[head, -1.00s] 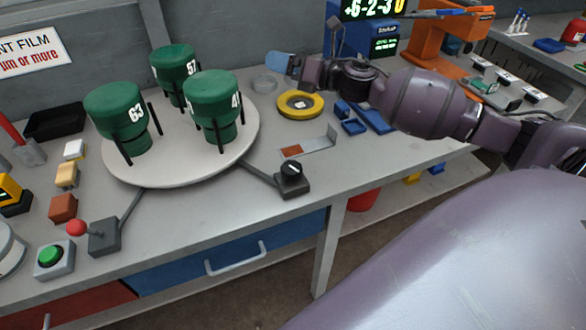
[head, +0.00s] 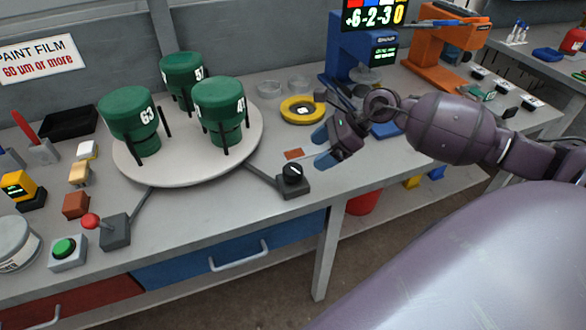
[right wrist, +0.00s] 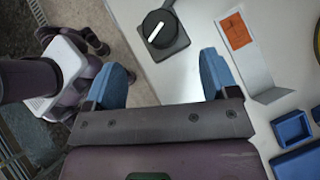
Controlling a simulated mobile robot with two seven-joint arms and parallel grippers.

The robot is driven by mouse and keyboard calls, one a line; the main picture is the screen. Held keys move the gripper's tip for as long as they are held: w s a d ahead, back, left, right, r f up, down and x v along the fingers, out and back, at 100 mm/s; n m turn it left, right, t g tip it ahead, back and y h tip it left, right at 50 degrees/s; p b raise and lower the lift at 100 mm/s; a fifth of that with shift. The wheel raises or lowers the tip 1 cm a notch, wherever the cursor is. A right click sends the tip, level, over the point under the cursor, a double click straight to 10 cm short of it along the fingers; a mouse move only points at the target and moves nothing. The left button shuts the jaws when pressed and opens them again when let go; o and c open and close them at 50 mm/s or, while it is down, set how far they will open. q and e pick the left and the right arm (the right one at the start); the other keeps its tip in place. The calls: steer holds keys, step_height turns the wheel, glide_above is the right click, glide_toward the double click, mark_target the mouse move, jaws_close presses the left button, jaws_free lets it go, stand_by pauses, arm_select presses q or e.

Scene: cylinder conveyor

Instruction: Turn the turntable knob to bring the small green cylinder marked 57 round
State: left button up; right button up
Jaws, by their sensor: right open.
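The round white turntable (head: 195,172) carries three green cylinders. The one marked 57 (head: 182,72) stands at the back, partly hidden, its number only partly showing. The one marked 63 (head: 128,112) is at the left and another (head: 219,98) is at the right front. The black turntable knob (head: 292,174) with a white line sits on a dark base right of the turntable. It also shows in the right wrist view (right wrist: 160,28), ahead of the fingers. My right gripper (head: 325,147) is open and empty, above the table, right of the knob and apart from it. My left gripper is not in view.
A metal strip with an orange patch (right wrist: 240,40) lies near the knob. A red-balled lever (head: 91,221) and a green button (head: 64,247) stand at the left front.

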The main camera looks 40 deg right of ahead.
mark_target(294, 169)
steer(key=x, duration=0.8)
steer(key=shift+a, duration=0.1)
steer(key=shift+w+a+f, duration=0.25)
steer(key=shift+a+f, duration=0.1)
steer(key=shift+f, duration=0.1)
steer(key=shift+c, duration=0.2)
